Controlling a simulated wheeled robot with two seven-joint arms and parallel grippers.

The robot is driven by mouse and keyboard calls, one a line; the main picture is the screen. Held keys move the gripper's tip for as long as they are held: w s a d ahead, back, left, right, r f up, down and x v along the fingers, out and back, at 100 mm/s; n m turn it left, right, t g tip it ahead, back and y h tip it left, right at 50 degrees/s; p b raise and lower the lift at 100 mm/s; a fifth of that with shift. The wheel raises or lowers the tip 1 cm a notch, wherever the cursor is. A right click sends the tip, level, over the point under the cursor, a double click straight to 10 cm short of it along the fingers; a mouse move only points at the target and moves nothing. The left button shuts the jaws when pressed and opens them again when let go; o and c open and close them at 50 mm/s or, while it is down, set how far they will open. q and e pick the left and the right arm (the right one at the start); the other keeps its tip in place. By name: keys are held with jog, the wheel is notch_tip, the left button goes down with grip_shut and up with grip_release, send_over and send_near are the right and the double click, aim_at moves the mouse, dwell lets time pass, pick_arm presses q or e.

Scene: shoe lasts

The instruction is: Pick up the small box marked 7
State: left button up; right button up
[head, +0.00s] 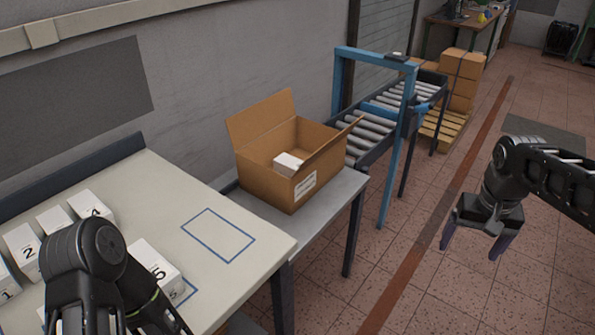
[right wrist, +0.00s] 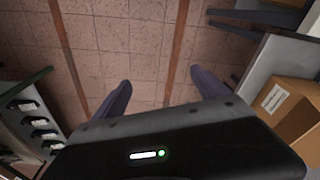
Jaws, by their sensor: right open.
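Small white numbered boxes stand on the light table at the left, among them box 1 (head: 8,291), box 2 (head: 24,250) and a box that seems marked 6 (head: 150,262). I cannot make out a 7 on any box. A white box (head: 288,163) lies inside the open cardboard box (head: 268,182); its marking is unreadable. My right gripper (head: 471,250) is open and empty above the floor, well right of the table; its fingers also show in the right wrist view (right wrist: 160,82). My left arm covers part of the box group, and its jaws cannot be made out.
The light table (head: 172,200) has a bare blue outlined rectangle on its right part. The cardboard box stands on a grey side table (head: 340,190). A roller conveyor (head: 372,135) with a blue frame is behind it. The tiled floor under my right gripper is clear.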

dwell(0.5)
jog(key=s+a+f+n+y, duration=0.1)
jog(key=a+f+y, duration=0.1)
jog(key=a+f, duration=0.8)
jog(key=a+f+n+y, duration=0.1)
jog(key=a+f, duration=0.6)
jog(key=f, duration=0.6)
jog(key=s+a+f, duration=0.6)
jog(key=s+f, duration=0.1)
jog(key=s, duration=0.2)
jog(key=s+a+f+y, duration=0.1)
jog(key=s+a+f, duration=0.5)
jog(key=s, duration=0.3)
jog(key=shift+s+f+g+y, duration=0.3)
jog(key=shift+f+g, duration=0.1)
jog(key=shift+f, duration=0.05)
jog(key=shift+a, duration=0.1)
jog(key=shift+c, duration=0.4)
